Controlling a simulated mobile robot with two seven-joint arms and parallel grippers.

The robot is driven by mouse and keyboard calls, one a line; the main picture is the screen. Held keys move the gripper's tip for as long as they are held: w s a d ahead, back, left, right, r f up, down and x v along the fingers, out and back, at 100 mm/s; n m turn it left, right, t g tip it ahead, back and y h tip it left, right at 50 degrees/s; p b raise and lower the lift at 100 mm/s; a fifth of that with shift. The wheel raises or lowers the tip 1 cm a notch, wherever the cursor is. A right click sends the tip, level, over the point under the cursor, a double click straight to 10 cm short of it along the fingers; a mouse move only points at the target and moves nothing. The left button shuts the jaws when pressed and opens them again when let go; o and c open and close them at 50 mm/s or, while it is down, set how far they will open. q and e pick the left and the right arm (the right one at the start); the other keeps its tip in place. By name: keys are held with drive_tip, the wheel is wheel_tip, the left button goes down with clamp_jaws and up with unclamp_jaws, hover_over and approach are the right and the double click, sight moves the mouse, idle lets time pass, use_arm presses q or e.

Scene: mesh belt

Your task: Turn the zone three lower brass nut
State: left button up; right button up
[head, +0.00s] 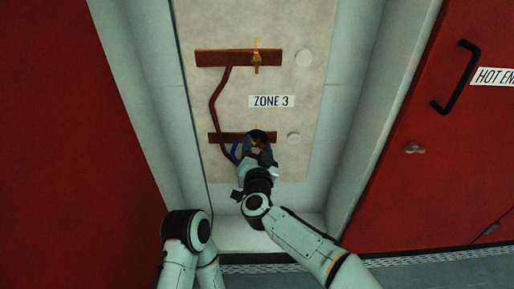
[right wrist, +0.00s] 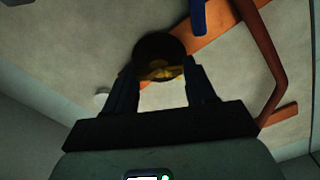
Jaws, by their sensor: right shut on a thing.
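The lower brass nut (head: 257,142) is on the lower red-brown bar (head: 222,138) under the ZONE 3 label (head: 271,101). My right gripper (head: 257,147) reaches up to it from below and partly covers it. In the right wrist view, my right fingers (right wrist: 160,80) are shut on a dark round piece (right wrist: 158,47) that surrounds the brass nut (right wrist: 162,72). The dark piece hides part of the nut. The upper brass nut (head: 256,61) is on the upper bar (head: 222,58), clear of me. My left gripper is not in view; only part of my left arm shows.
A brown cable (head: 215,105) runs between the two bars on the left. A blue cable (head: 234,152) is close beside my right gripper. Pale side walls (head: 372,90) flank the panel. A red door (head: 430,180) with a black handle (head: 456,78) is on the right.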

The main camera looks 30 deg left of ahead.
drive_tip(key=m+b, duration=0.1)
drive_tip(key=m, duration=0.3)
drive_tip(key=shift+f+m, duration=0.15)
drive_tip(key=shift+m, duration=0.15)
drive_tip(key=m+b, duration=0.2)
drive_tip(key=m, duration=0.3)
drive_tip(key=shift+d, duration=0.1)
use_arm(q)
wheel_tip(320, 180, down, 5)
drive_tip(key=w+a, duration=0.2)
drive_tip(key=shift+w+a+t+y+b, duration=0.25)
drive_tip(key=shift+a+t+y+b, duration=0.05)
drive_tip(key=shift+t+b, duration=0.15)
use_arm(e)
drive_tip(key=shift+m, duration=1.1)
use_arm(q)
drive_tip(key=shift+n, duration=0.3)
use_arm(e)
drive_tip(key=o, duration=1)
drive_tip(key=shift+o, duration=0.2)
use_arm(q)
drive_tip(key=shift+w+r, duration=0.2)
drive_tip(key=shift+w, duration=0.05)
use_arm(e)
drive_tip(key=v, duration=1.3)
drive_tip(key=shift+s, duration=0.2)
